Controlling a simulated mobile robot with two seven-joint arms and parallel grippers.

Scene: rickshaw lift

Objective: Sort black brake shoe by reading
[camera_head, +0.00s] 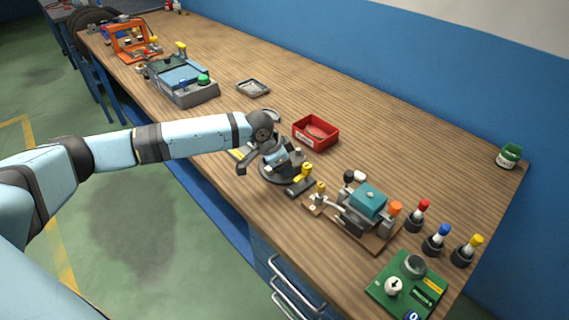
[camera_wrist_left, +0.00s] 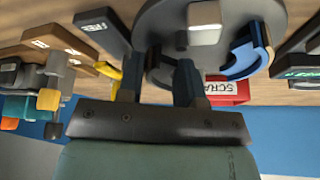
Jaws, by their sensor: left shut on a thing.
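My left gripper (camera_head: 272,152) is over the round dark fixture (camera_head: 272,174) at the bench's front edge. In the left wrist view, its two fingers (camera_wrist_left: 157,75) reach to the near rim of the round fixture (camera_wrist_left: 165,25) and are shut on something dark. I cannot tell whether this is the black brake shoe, as the fingers hide most of it. A blue curved shoe (camera_wrist_left: 246,55) lies on the fixture to the right of the fingers, beside a pale block (camera_wrist_left: 204,24). My right gripper does not show.
A yellow-topped device (camera_head: 304,175) stands close right of the fixture. Right of it are a teal machine (camera_head: 369,200), several coloured bottles (camera_head: 439,240) and a green board (camera_head: 405,288). The back right of the bench is mostly clear.

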